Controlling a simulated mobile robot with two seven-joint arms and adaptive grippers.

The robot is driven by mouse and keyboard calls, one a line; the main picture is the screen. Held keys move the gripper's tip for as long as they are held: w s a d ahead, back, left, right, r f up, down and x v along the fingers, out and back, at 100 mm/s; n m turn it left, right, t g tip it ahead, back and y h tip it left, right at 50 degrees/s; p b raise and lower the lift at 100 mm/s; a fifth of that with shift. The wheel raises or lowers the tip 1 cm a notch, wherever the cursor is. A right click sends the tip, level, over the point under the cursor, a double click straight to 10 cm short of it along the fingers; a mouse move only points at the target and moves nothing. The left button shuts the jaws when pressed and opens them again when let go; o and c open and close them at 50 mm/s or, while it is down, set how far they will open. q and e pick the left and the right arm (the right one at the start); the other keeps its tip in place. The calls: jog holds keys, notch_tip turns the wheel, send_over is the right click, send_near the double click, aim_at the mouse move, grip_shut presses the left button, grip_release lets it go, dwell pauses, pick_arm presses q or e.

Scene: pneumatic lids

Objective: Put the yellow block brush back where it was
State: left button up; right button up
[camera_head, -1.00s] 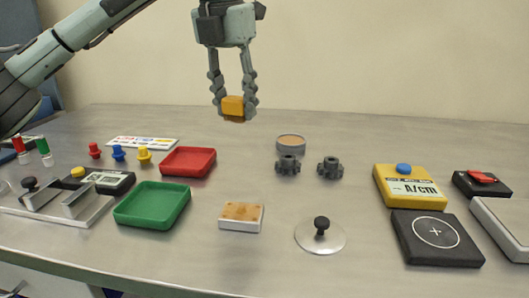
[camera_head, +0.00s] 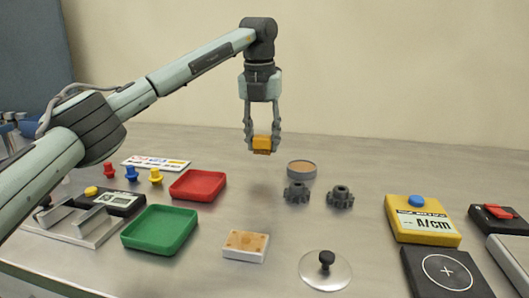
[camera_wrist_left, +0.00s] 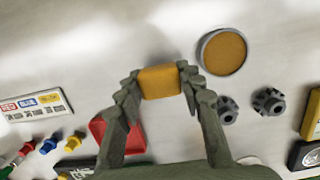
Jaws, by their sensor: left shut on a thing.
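The yellow block brush (camera_head: 262,144) is a small orange-yellow block held in the fingertips of my left gripper (camera_head: 262,140). It hangs above the back of the table, left of the round tan-topped dish. In the left wrist view the brush (camera_wrist_left: 160,82) sits between the two fingers of the left gripper (camera_wrist_left: 160,86), which are shut on it. The round dish (camera_head: 301,170) with a tan top stands on the table; it also shows in the left wrist view (camera_wrist_left: 224,53). My right gripper is not in view.
A red tray (camera_head: 198,186), a green tray (camera_head: 160,230) and a white block with a tan top (camera_head: 245,246) are nearby. Two dark gears (camera_head: 298,193) stand before the dish. A glass lid with a black knob (camera_head: 326,271) lies at the front. The back of the table is clear.

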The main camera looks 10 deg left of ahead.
aim_at(264, 170)
pick_arm(q)
jog(key=shift+w+d+f, duration=0.15)
notch_tip(264, 170, down, 4)
jog(key=shift+f, duration=0.1)
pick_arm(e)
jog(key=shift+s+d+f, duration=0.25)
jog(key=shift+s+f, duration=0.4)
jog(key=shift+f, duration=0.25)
pick_arm(q)
jog(key=o, duration=0.6)
jog(key=shift+f, duration=0.1)
jog(key=shift+c, duration=0.2)
jog(key=o, duration=0.4)
jog(key=shift+o, duration=0.2)
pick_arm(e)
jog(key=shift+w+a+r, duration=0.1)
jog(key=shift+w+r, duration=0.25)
